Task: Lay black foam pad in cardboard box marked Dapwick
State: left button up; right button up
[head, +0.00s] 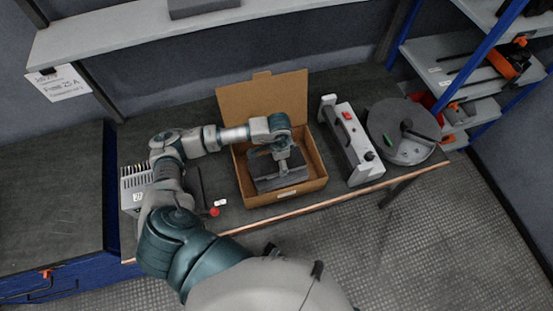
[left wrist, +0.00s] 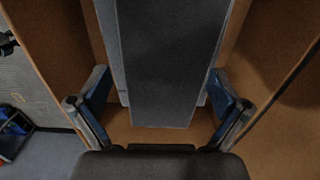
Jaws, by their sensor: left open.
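The cardboard box (head: 259,202) stands open on the workbench with its back flap raised. A label on its front is too small to read. A black foam pad (head: 268,185) lies inside the box, partly hidden by my left gripper (head: 283,160). In the left wrist view the pad (left wrist: 165,65) is a long dark slab, with lighter grey surfaces showing along both sides. My left gripper (left wrist: 160,92) is open there, one finger on each side of the pad, with visible gaps between fingers and pad. My right gripper is out of view.
A grey-white device with a handle (head: 352,143) stands close to the box's right, with a dark round disc (head: 405,132) beyond it. A small red knob (head: 214,211) lies at the bench's front left. Shelves (head: 450,75) stand at the right.

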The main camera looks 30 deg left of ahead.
pick_arm(q)
notch_tip(320, 180, up, 4)
jog(key=shift+w+d+f, duration=0.1)
notch_tip(320, 180, up, 8)
jog(key=shift+a, duration=0.35)
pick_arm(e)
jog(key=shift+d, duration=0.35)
